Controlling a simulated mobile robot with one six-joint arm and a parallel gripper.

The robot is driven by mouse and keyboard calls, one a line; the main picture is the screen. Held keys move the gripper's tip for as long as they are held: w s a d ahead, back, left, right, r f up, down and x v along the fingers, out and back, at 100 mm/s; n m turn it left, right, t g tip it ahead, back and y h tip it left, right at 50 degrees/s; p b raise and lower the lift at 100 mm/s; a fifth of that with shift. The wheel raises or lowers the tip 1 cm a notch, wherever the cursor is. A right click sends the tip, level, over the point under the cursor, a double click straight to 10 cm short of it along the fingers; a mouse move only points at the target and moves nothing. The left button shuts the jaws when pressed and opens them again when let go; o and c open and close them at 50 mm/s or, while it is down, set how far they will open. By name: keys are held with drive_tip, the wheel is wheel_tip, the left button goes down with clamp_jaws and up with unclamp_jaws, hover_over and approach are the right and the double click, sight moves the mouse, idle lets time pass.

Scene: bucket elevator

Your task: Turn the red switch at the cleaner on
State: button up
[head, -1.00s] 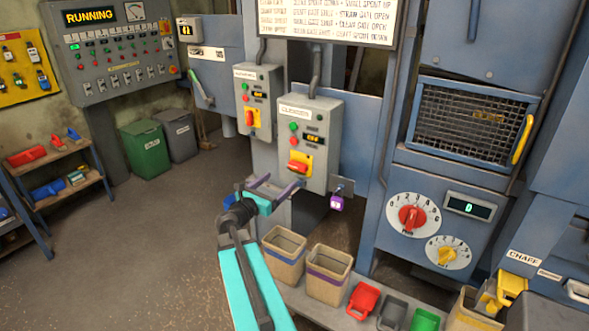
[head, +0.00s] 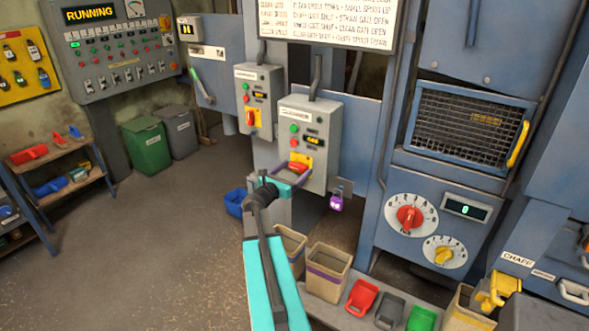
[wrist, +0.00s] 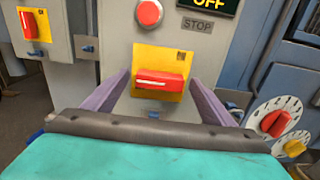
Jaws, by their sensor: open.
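The cleaner box (head: 318,125) is the nearer of two grey switch boxes, with a green and a red button and a small display. In the wrist view its display (wrist: 208,3) reads OFF, above a STOP label. The red switch (wrist: 160,79) sits on a yellow plate (wrist: 172,56) with its handle lying horizontal. In the head view the red switch (head: 298,167) is partly behind my gripper. My gripper (head: 290,171) is open and empty, with its purple fingers either side of the switch in the wrist view (wrist: 160,85). Whether they touch it cannot be told.
A second switch box (head: 258,90) with an upright red switch (head: 250,117) stands to the left. Bins (head: 328,270) stand below.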

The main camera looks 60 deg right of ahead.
drive_tip(key=shift+d, duration=0.45)
drive_tip(key=c, duration=0.8)
drive_tip(key=shift+a, duration=0.5)
drive_tip(key=shift+c, duration=1.3)
drive_tip(key=shift+d+f, duration=0.1)
drive_tip(key=shift+d, duration=0.3)
